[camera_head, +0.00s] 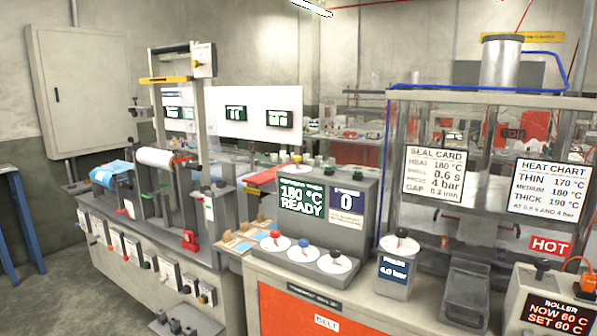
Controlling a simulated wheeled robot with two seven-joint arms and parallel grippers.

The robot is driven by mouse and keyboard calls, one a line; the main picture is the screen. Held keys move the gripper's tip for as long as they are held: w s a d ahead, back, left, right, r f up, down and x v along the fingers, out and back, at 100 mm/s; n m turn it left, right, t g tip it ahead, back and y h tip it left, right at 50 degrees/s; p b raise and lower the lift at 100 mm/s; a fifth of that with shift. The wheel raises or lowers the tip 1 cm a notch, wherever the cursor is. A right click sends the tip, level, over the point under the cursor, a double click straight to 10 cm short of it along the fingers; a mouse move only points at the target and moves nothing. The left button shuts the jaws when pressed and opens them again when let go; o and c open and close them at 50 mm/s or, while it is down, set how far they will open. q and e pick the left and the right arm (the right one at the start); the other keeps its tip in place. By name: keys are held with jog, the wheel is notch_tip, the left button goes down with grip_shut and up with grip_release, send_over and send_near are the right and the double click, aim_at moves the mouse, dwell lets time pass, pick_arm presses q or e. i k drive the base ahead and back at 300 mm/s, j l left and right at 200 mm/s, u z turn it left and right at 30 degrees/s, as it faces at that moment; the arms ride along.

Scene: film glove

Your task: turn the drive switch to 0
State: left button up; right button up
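No label reading "drive" is legible, so I cannot tell which control is the drive switch. A white box with a dark knob (203,60) sits atop the post of the film machine on the left. A row of small switch boxes (170,274) with knobs runs along the front of the left bench. Another dark knob tops the pressure box (398,258), reading 4.0 bar. Neither of my grippers is in view.
The left bench (150,285) carries a white film roll (163,157) and a blue roll (110,170). A glass-fronted press with a "HOT" sign (551,246) and a roller controller (553,315) stand at the right. Bare floor (60,290) lies at the lower left.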

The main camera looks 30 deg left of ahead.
aim_at(297, 159)
jog(key=i+j, duration=0.1)
jog(key=j, duration=0.3)
jog(key=i+j, duration=0.1)
jog(key=j, duration=0.25)
jog(key=i+j, duration=0.1)
jog(key=j, duration=0.3)
jog(key=i+j, duration=0.1)
jog(key=j, duration=0.25)
jog(key=i+j, duration=0.1)
jog(key=j, duration=0.3)
